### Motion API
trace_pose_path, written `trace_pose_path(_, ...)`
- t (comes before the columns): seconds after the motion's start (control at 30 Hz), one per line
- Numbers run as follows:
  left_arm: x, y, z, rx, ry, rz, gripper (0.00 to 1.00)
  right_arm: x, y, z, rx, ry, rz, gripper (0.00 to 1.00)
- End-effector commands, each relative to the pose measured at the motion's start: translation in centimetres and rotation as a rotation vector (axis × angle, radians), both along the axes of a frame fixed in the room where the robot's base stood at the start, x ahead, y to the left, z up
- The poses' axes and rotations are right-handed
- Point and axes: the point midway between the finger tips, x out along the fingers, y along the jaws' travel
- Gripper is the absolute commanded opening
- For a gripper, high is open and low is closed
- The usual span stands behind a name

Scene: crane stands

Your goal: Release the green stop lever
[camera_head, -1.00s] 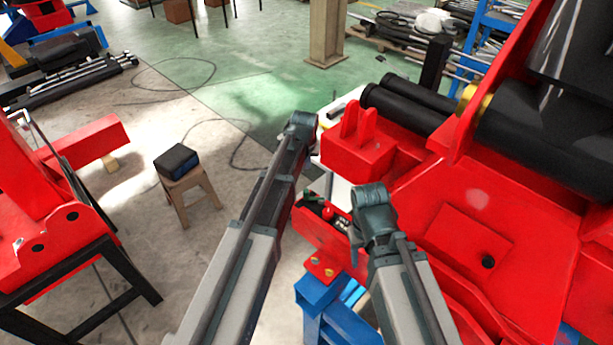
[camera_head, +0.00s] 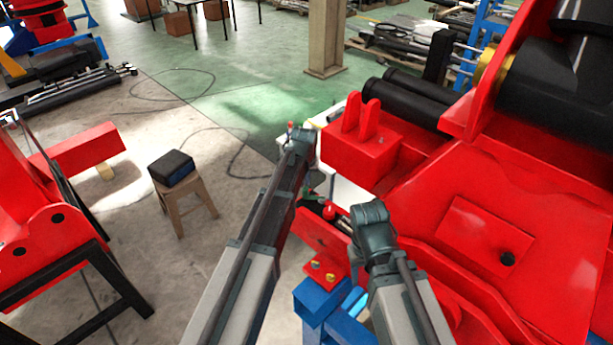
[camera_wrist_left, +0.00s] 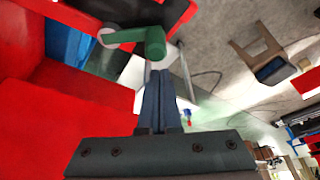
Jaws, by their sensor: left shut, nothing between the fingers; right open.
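The green stop lever (camera_wrist_left: 154,44) is large in the left wrist view, with a thick rounded end and a thinner arm running left. My left gripper (camera_wrist_left: 166,78) is shut and empty. Its fingertips lie just below the lever's rounded end in that picture; I cannot tell whether they touch. In the head view my left arm reaches to the near side of the red crane stand (camera_head: 365,155), and its fingers are hidden there. My right arm ends in front of the stand, and its gripper fingers do not show.
A red ball knob (camera_head: 330,210) sits on the stand between my arms. Blue supports (camera_head: 322,300) stand below. A wooden stool (camera_head: 185,203) with a dark box (camera_head: 171,167) and another red stand (camera_head: 40,205) are on the left. Open floor lies between.

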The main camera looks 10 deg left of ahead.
Motion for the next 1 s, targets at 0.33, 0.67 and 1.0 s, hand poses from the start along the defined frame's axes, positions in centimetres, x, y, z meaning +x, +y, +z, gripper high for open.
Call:
trace_pose_path(0.33,-1.6,-0.2,0.1,0.0,0.0,0.0,0.0,0.0,0.0,0.1,0.0,0.0,0.0,0.5)
trace_pose_path(0.67,-1.8,-0.2,0.1,0.0,0.0,0.028,0.0,0.0,0.0,0.1,0.0,0.0,0.0,0.5)
trace_pose_path(1.0,-2.2,-0.2,0.1,0.0,0.001,0.09,0.0,0.0,0.0,0.1,0.0,0.0,0.0,0.5)
